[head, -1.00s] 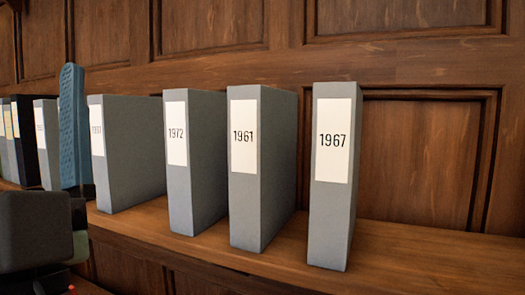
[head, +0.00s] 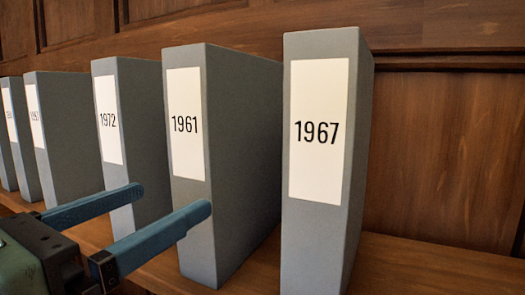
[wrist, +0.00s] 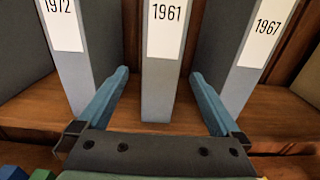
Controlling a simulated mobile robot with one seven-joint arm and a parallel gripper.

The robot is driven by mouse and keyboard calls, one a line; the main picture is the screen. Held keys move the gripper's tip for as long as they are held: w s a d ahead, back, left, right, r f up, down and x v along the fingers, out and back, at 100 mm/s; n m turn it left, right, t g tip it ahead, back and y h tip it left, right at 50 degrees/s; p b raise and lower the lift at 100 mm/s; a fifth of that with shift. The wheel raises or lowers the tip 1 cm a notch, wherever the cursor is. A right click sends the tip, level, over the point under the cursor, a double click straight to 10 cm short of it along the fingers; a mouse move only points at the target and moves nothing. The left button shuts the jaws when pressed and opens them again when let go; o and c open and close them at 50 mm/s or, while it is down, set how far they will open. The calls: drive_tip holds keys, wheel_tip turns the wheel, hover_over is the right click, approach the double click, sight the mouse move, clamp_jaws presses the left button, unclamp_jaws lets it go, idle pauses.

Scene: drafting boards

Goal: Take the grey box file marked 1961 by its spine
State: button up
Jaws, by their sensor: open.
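The grey box file marked 1961 (head: 190,235) stands upright on a wooden shelf, its spine with a white label facing me. It also shows in the middle of the wrist view (wrist: 158,95). My gripper (head: 172,199) is open, with two blue fingers pointing at the files. In the wrist view my gripper (wrist: 160,75) has one finger to each side of the 1961 spine, with gaps between. In the head view the nearer finger crosses in front of the lower spine. I cannot tell whether the fingertips reach past the spine's face. Nothing is held.
The 1972 file (head: 118,180) stands left of 1961 and the 1967 file (head: 308,235) stands right, each with a gap. More grey files (head: 65,130) stand farther left. Wood panelling rises behind.

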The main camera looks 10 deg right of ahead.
sight(187, 187)
drive_tip(key=shift+w+d+r+p, duration=0.2)
drive_tip(key=shift+w+r+p, duration=0.1)
drive_tip(key=shift+w+p, duration=0.2)
drive_tip(key=p+x, duration=0.2)
drive_tip(key=x, duration=0.4)
drive_tip(key=shift+s+f, duration=0.1)
drive_tip(key=shift+f, duration=0.05)
drive_tip(key=p+x, duration=0.3)
drive_tip(key=x, duration=0.1)
drive_tip(key=shift+d, duration=0.45)
drive_tip(key=shift+w+d+f+p, duration=0.1)
drive_tip(key=shift+w+p, duration=0.2)
drive_tip(key=shift+w, duration=0.15)
drive_tip(key=shift+c, duration=0.3)
clamp_jaws()
